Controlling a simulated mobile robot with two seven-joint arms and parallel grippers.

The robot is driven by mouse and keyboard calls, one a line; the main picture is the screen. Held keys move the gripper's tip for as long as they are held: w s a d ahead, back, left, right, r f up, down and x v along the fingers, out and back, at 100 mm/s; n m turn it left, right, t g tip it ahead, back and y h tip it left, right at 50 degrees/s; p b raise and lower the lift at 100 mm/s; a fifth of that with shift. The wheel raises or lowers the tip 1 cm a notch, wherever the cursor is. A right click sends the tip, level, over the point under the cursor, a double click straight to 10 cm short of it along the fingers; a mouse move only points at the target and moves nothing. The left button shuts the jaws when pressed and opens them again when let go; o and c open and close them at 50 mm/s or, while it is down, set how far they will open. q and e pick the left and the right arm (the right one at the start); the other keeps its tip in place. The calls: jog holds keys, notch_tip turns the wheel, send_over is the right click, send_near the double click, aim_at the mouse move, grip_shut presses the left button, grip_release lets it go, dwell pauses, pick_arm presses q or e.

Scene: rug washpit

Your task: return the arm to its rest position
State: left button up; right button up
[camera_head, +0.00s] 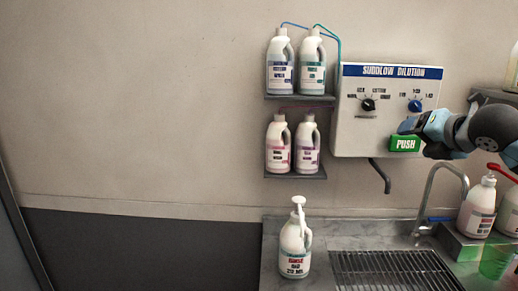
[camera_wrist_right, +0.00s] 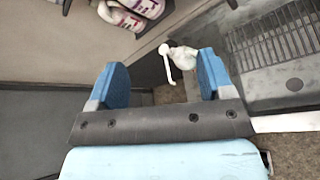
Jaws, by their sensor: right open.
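My right arm comes in from the right in the head view. Its gripper (camera_head: 410,125) is in front of the lower right of the white dilution panel (camera_head: 354,134), just above the green PUSH button (camera_head: 405,144). I cannot tell whether it touches the panel. In the right wrist view the two blue fingers of the gripper (camera_wrist_right: 162,75) are apart with nothing held between them. A white pump bottle (camera_wrist_right: 181,54) shows beyond the fingers, and it stands upright on the counter in the head view (camera_head: 295,252). My left gripper is not in view.
Two small shelves hold white jugs (camera_head: 280,72) left of the panel. A dark spout (camera_head: 381,176) hangs below it. A curved tap (camera_head: 437,190), a drain grate (camera_head: 395,270), more bottles (camera_head: 477,208) and a green cup (camera_head: 496,262) are at the right. The left wall side is clear.

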jog(key=s+a+f+m+g, duration=0.1)
jog(key=s+a+f+m, duration=0.3)
jog(key=f, duration=0.5)
jog(key=s+a+f+m+g+y, duration=0.1)
jog(key=s+a+f+m+g, duration=0.15)
jog(key=a+f, duration=0.45)
jog(key=s+a+f+m, duration=0.3)
jog(key=f, duration=0.7)
jog(key=s+d+f+m+g+h, duration=0.1)
jog(key=s+d+f+m+g, duration=0.1)
jog(key=s+f+m, duration=0.6)
jog(key=s+d+f+m+g+h, duration=0.15)
jog(key=s+f+m, duration=0.3)
jog(key=s, duration=0.65)
jog(key=s+d+f+m+g+h, duration=0.1)
jog(key=s+d+f+m+g, duration=0.1)
jog(key=s+f+m, duration=0.65)
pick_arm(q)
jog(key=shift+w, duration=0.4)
pick_arm(e)
jog(key=w+a+f+n+t+y, duration=0.1)
jog(key=w+a+f+t, duration=0.1)
jog(key=f, duration=0.3)
jog(key=w+a+f+n+t+y, duration=0.2)
jog(key=w+a+f+t, duration=0.1)
jog(key=a+f+t, duration=0.1)
notch_tip(320, 180, down, 2)
jog(key=shift+f+t, duration=0.1)
jog(key=shift+t, duration=0.4)
